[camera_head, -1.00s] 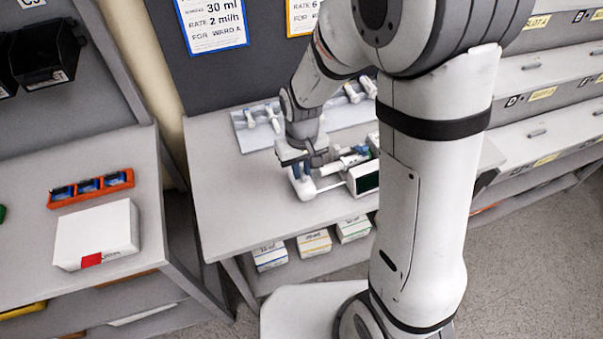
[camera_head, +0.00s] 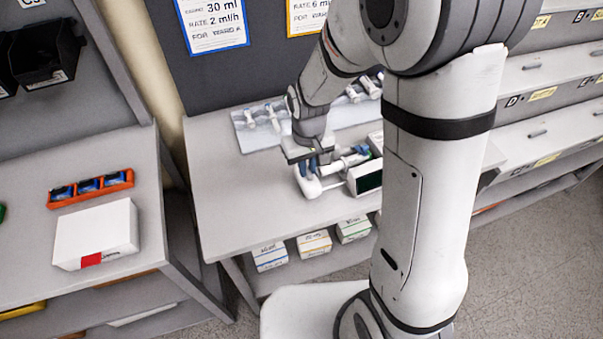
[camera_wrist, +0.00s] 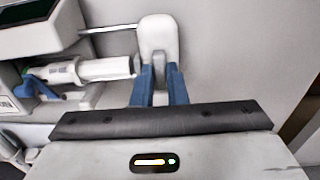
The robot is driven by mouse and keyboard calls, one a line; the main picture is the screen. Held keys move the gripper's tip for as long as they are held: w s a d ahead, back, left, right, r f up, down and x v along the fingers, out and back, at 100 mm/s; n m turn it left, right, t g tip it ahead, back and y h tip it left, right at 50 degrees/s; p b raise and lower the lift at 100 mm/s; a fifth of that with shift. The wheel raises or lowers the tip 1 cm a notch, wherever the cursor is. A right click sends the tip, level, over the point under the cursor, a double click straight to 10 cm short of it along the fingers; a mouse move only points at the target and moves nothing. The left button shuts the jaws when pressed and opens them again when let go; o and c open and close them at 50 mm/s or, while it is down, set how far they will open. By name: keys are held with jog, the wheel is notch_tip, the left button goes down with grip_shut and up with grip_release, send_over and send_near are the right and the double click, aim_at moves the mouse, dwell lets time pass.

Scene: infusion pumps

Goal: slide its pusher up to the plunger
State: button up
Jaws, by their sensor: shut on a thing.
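The white infusion pump (camera_head: 365,178) with a dark screen stands on the table; its edge also shows in the wrist view (camera_wrist: 40,28). A white syringe (camera_wrist: 90,70) lies along its side, with its plunger end toward the pusher. The white pusher (camera_wrist: 159,38) sits at the end of a thin rod (camera_wrist: 108,29) from the pump; it also shows in the head view (camera_head: 308,187). My gripper (camera_wrist: 160,85) is shut on the pusher, one blue finger each side. The plunger end is very close to the pusher; I cannot tell if they touch.
A grey tray (camera_head: 246,140) with several syringes lies behind the pump. Boxes (camera_head: 270,257) stand on the shelf below. The tabletop left of the pusher is clear. A blue lever (camera_wrist: 35,87) sits by the syringe.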

jog(key=shift+d, duration=0.25)
dwell(0.3)
jog(key=o, duration=0.6)
jog(key=shift+w, duration=0.1)
jog(key=shift+c, duration=0.2)
jog(key=shift+r, duration=0.1)
notch_tip(320, 180, up, 7)
jog(key=p, duration=0.5)
